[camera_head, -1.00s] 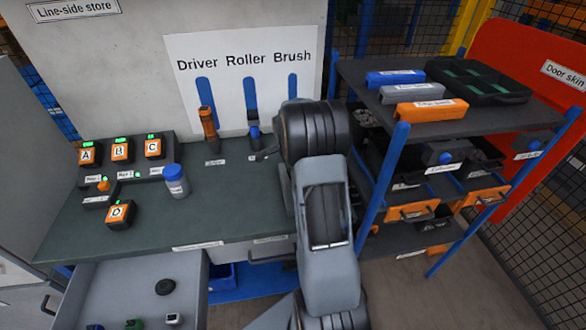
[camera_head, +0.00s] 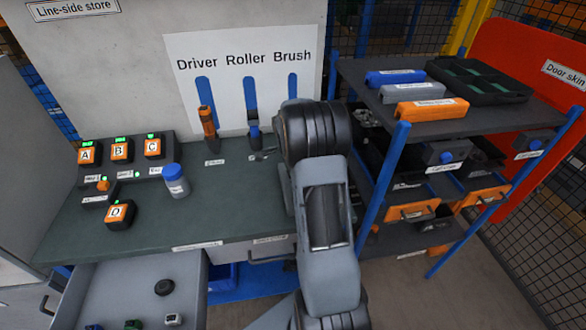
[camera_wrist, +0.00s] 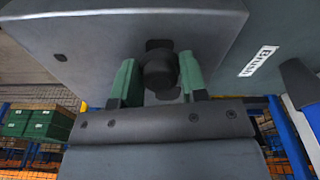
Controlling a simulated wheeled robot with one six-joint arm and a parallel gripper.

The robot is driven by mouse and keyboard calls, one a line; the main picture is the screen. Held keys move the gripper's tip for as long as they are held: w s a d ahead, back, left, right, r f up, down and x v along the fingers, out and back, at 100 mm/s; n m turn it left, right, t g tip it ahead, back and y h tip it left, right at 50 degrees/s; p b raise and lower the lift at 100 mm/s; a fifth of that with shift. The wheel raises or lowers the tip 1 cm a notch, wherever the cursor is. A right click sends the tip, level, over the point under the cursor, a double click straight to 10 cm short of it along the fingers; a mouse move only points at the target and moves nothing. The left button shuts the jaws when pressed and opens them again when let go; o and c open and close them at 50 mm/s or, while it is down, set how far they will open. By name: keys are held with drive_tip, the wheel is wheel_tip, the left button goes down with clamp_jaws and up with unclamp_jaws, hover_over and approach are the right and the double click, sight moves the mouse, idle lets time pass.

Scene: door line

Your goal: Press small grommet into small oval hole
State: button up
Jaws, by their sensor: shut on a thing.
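In the wrist view my gripper (camera_wrist: 158,82) has two green fingertips, shut on a dark round grommet (camera_wrist: 158,68). The grommet is in front of a grey panel (camera_wrist: 95,50). A dark oval-shaped hole (camera_wrist: 160,45) shows just above the grommet, partly covered by it. Another dark opening (camera_wrist: 168,95) shows just below, between the fingers. I cannot tell whether the grommet touches the panel. In the head view my arm hides the gripper and the grommet.
The green-topped bench (camera_head: 225,205) carries lettered boxes, a blue-capped bottle (camera_head: 175,181) and a tool board (camera_head: 240,80). An open drawer (camera_head: 140,270) below holds a black ring (camera_head: 164,287) and small parts. A shelf rack (camera_head: 375,215) with bins stands close to the right of my arm.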

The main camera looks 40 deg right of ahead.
drive_tip(key=shift+f+b, duration=0.5)
idle(1.0)
idle(0.6)
drive_tip(key=o, duration=1.1)
wheel_tip(320, 180, up, 14)
drive_tip(key=a, duration=0.1)
drive_tip(key=shift+w+a+f+b, duration=0.15)
drive_tip(key=shift+w+a+b, duration=0.1)
drive_tip(key=shift+a+b, duration=0.1)
drive_tip(key=shift+c, duration=0.4)
